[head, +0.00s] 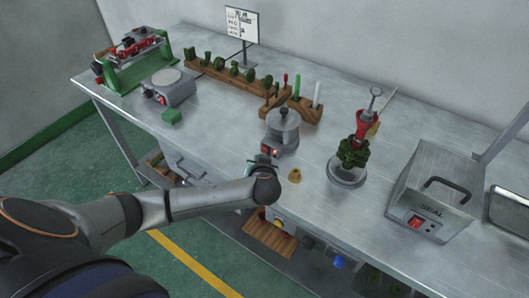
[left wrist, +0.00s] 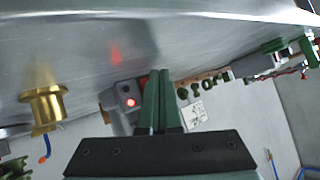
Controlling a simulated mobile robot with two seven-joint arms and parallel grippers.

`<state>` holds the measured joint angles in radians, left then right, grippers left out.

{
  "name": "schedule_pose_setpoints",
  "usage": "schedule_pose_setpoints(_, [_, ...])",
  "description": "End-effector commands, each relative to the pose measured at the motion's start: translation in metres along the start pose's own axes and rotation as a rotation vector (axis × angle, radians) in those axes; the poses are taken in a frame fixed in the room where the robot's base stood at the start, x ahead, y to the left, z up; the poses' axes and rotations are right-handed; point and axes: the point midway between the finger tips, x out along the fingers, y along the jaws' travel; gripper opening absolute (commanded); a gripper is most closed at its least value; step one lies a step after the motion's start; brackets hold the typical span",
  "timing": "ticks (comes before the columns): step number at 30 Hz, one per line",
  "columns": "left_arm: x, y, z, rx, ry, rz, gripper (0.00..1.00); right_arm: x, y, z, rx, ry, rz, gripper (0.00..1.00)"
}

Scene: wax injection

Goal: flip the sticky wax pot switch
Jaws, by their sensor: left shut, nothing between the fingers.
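The sticky wax pot (head: 283,125) is a grey lidded pot with a top knob, standing near the middle of the bench. A small red lit switch (head: 268,150) is on its front; the red glow (left wrist: 130,102) also shows in the left wrist view beside the fingers. My left gripper (head: 256,163) is just in front of the pot, low beside the switch and partly hidden by my wrist. In the left wrist view its green fingers (left wrist: 160,98) are closed together and empty. Whether they touch the pot cannot be told. My right gripper is not in view.
A brass piece (head: 295,175) sits right of my wrist. A green wax tree on a round base (head: 347,175) and a SEAL box (head: 435,190) stand further right. A wooden rack (head: 225,75) lies behind, and a hot plate (head: 168,86) is at left.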

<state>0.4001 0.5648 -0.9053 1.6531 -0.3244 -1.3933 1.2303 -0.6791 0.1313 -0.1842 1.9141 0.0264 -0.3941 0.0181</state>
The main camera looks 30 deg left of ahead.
Motion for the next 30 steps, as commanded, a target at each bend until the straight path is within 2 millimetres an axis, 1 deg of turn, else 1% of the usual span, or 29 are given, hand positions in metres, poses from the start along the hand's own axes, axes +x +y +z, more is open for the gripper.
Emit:
schedule_pose_setpoints(5, [-0.004, -0.003, 0.002, 0.001, -0.001, 0.000, 0.00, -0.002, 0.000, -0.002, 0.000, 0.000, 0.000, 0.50])
schedule_pose_setpoints(11, [-0.018, -0.013, 0.012, 0.001, -0.002, 0.000, 0.00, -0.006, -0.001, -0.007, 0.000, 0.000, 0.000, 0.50])
schedule_pose_setpoints(18, [-0.032, -0.023, 0.024, 0.001, -0.001, 0.000, 0.00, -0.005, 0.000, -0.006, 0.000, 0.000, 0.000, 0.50])
schedule_pose_setpoints(30, [-0.035, -0.026, 0.025, 0.000, 0.001, -0.001, 0.00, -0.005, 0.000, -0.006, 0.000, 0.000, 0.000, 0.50])
